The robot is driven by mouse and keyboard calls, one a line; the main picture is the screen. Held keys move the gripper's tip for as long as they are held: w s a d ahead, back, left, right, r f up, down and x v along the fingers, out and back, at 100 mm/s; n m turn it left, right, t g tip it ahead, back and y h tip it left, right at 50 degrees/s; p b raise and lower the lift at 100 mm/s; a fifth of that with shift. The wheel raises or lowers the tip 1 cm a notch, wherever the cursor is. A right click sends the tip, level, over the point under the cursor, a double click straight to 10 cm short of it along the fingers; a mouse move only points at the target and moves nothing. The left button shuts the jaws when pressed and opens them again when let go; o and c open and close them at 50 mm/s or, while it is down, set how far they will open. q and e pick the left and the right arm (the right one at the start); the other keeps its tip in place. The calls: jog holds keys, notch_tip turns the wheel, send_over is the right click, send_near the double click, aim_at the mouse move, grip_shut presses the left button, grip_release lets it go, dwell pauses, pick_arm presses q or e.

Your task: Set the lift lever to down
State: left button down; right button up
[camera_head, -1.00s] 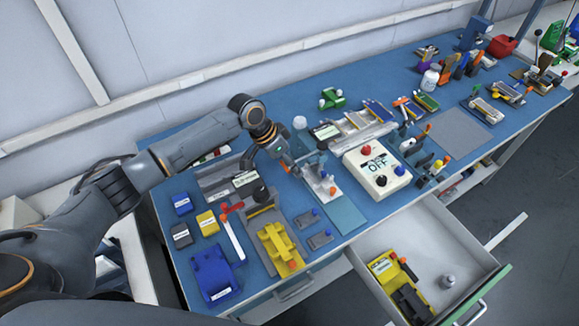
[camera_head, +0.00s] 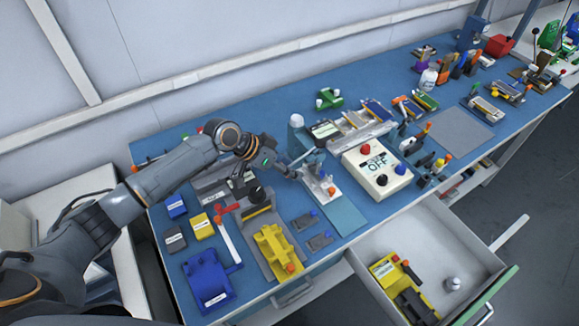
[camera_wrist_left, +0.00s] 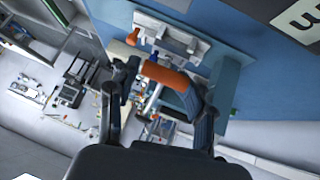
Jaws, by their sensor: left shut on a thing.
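My left gripper (camera_head: 299,170) reaches in from the left to a small grey device (camera_head: 318,166) standing on a white base plate (camera_head: 325,186). In the left wrist view, my left gripper (camera_wrist_left: 162,82) is shut on an orange handle (camera_wrist_left: 165,77), which appears to be the lift lever's grip. The handle lies across between the two dark fingers. In the head view the fingers and wrist hide the handle, so its exact angle cannot be told. A second, smaller orange knob (camera_head: 332,190) sits on the base plate. My right gripper is not in view.
A white control box (camera_head: 376,168) reading OFF stands just right of the device. A yellow fixture (camera_head: 275,250) and blue tray (camera_head: 209,280) are nearer the front left. An open drawer (camera_head: 430,245) juts out at the front. A bare grey mat (camera_head: 460,133) lies farther right.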

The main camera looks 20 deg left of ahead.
pick_arm(q)
jog(key=c, duration=0.7)
grip_release()
jog(key=shift+w+a, duration=0.1)
jog(key=shift+a, duration=0.15)
jog(key=shift+o, duration=0.7)
jog(key=shift+a+f, duration=0.1)
jog(key=v, duration=1.2)
